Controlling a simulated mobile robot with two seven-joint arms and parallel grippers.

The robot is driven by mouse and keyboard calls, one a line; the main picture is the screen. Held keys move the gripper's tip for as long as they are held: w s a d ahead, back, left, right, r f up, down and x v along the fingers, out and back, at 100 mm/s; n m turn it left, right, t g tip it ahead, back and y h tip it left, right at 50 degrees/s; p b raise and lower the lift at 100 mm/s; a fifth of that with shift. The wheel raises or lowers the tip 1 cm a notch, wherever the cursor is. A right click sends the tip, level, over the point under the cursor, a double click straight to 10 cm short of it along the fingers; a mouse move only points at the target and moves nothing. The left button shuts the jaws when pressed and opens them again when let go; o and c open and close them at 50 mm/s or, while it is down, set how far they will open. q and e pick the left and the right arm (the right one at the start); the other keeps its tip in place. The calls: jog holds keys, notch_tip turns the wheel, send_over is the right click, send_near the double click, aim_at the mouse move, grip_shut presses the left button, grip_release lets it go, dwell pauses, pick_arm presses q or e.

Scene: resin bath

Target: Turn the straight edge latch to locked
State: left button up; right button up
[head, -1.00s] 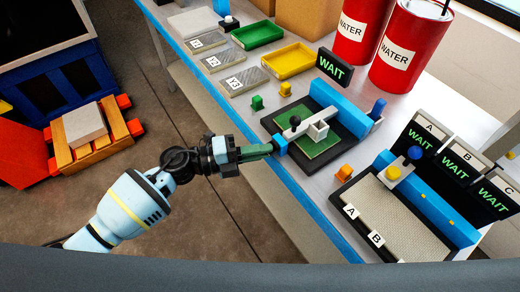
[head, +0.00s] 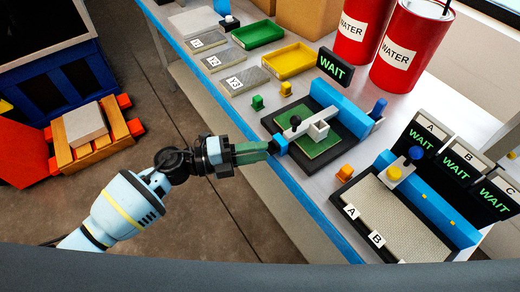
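The middle fixture has a dark base (head: 270,124) with a green plate (head: 322,148) on it. A blue straight edge (head: 338,106) runs along its back. A pale arm with a black knob (head: 295,121) and a small white open block (head: 318,130) crosses the plate. A blue end piece (head: 279,143) sticks out at the front left; I cannot tell for sure which part is the latch. My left gripper (head: 268,149) has its green fingers at this blue end piece, touching or very close. The finger gap is not clear. My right gripper is not in view.
A WAIT sign (head: 333,68) stands behind the fixture. A second fixture (head: 388,222) with A and B labels is at right. Yellow (head: 290,60) and green trays (head: 258,35), small blocks and red WATER drums (head: 410,47) share the table. Floor space is clear in front.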

pick_arm(q)
jog(key=v, duration=0.6)
jog(key=shift+a+b, duration=0.35)
jog(key=shift+b, duration=0.05)
